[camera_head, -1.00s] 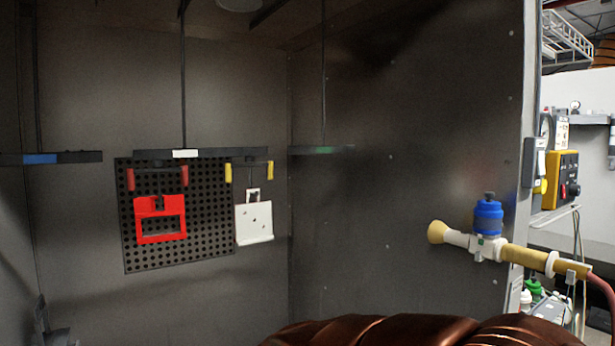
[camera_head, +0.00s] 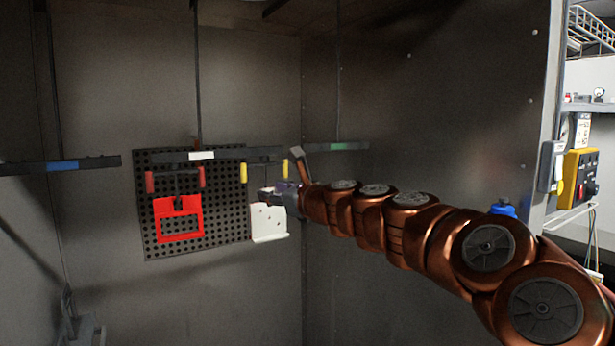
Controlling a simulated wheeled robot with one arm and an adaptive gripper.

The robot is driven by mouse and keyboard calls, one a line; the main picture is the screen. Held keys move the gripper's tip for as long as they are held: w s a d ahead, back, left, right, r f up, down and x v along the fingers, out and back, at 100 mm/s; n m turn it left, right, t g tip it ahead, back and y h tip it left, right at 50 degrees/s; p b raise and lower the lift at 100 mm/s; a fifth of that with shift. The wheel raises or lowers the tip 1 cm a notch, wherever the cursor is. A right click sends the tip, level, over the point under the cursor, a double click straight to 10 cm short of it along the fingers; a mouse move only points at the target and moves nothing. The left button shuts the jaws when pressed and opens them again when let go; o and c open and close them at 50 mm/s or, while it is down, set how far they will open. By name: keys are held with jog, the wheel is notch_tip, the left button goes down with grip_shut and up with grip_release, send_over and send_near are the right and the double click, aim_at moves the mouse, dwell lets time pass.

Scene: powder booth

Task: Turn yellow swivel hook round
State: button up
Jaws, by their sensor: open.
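The yellow swivel hook hangs from the right part of the middle rail; its two yellow grips show, the left one (camera_head: 243,173) and the right one (camera_head: 285,168). A white bracket plate (camera_head: 268,224) hangs below it, its upper part hidden by my gripper. My gripper (camera_head: 266,194) is at the end of my copper arm, reaching in from the right, just below the yellow grips and at the top of the white plate. It is open. I cannot tell whether it touches the hook or plate.
A red hook (camera_head: 202,177) with a red frame (camera_head: 178,220) hangs to the left on the same rail (camera_head: 225,154), before a perforated panel (camera_head: 150,235). Rails with blue (camera_head: 62,166) and green (camera_head: 349,146) labels flank it. The booth's right wall (camera_head: 430,110) stands behind my arm.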

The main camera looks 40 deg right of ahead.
aim_at(286, 172)
jog(key=d+r+m+h, duration=0.25)
jog(key=d+m, duration=0.25)
jog(key=d, duration=0.4)
jog(key=shift+t+h, duration=0.25)
jog(key=shift+t, duration=0.15)
jog(key=w, duration=0.9)
jog(key=shift+w+d+f, duration=0.15)
jog(key=shift+w+f, duration=0.05)
jog(key=shift+w+d+f+p, duration=0.15)
jog(key=shift+w+p, duration=0.35)
jog(key=shift+w, duration=0.55)
jog(key=c, duration=0.7)
